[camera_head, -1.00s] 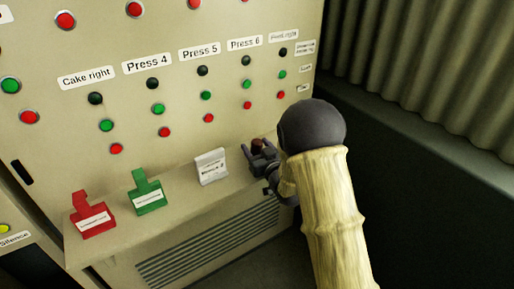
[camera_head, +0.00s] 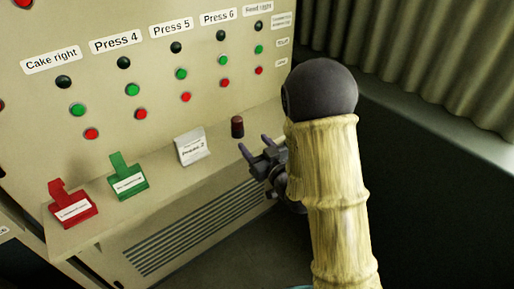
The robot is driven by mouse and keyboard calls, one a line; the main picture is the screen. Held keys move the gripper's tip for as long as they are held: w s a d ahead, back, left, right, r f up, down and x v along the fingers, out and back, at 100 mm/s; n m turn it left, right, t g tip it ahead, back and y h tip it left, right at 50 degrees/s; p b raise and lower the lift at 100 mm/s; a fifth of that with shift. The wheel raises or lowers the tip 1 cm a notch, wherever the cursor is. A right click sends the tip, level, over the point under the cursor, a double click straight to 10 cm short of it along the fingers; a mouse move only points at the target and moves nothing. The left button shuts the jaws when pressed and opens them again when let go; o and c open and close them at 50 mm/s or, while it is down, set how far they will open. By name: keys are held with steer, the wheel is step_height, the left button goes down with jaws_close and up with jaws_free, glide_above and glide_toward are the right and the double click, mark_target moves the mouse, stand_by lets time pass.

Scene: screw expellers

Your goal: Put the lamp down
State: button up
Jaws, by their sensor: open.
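The lamp (camera_head: 237,127), a small dark red cylinder, stands upright on the cabinet's ledge (camera_head: 215,170), to the right of the white tag. My gripper (camera_head: 257,151) is open, just in front of the lamp and slightly lower in the picture. Its fingers point toward the ledge, and a gap shows between them and the lamp. My arm hides part of the gripper's wrist and the right end of the ledge.
A red tag (camera_head: 73,207), a green tag (camera_head: 127,178) and a white tag (camera_head: 192,147) stand on the ledge. Behind them rises a panel (camera_head: 205,110) with labelled rows of buttons. A corrugated wall (camera_head: 430,60) stands at the right.

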steer(key=shift+s+d, duration=0.1)
steer(key=shift+s, duration=0.1)
stand_by(0.5)
steer(key=shift+w+d+f+h, duration=0.2)
steer(key=shift+d+f+h, duration=0.05)
steer(key=shift+d+h, duration=0.3)
steer(key=s+d+f+m+g+h, duration=0.4)
steer(key=s+d+g+h, duration=0.3)
steer(key=s+d+g, duration=0.25)
steer(key=s+m+g, duration=0.1)
steer(key=s+g, duration=0.3)
steer(key=s, duration=0.6)
steer(key=shift+s+d+r, duration=0.2)
steer(key=shift+s+d, duration=0.05)
steer(key=shift+s, duration=0.05)
